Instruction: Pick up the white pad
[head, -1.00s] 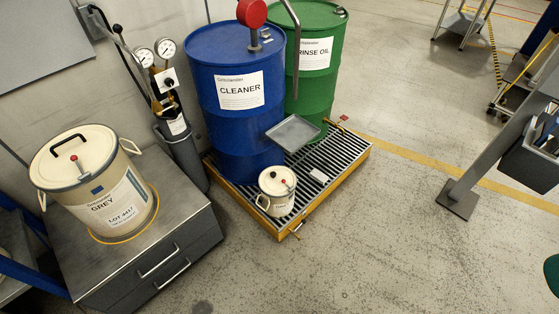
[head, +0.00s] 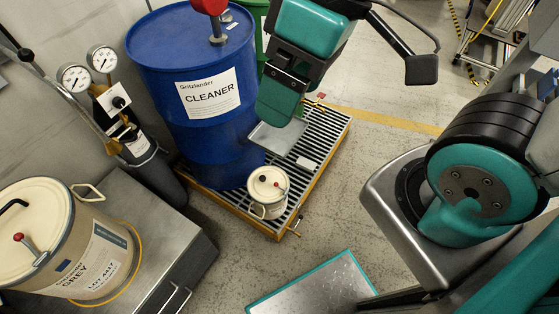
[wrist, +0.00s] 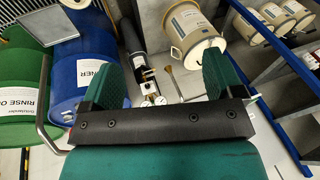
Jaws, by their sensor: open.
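A small flat white pad (head: 306,163) lies on the slatted grate of the yellow-edged spill pallet (head: 270,229), right of the small cream pail. I cannot make it out in the wrist view. My gripper (head: 276,115) is in front of the blue drum in the head view, above and left of the pad in the picture and apart from it. In the wrist view its two green fingers (wrist: 160,75) stand wide apart with nothing held between them.
The blue CLEANER drum (head: 205,95) stands on the pallet, with a metal drip tray (head: 276,138) beside it. The small cream pail (head: 267,190) is near the pallet's front corner. A gauge stand (head: 130,125) and the GREY pail (head: 75,250) are at left.

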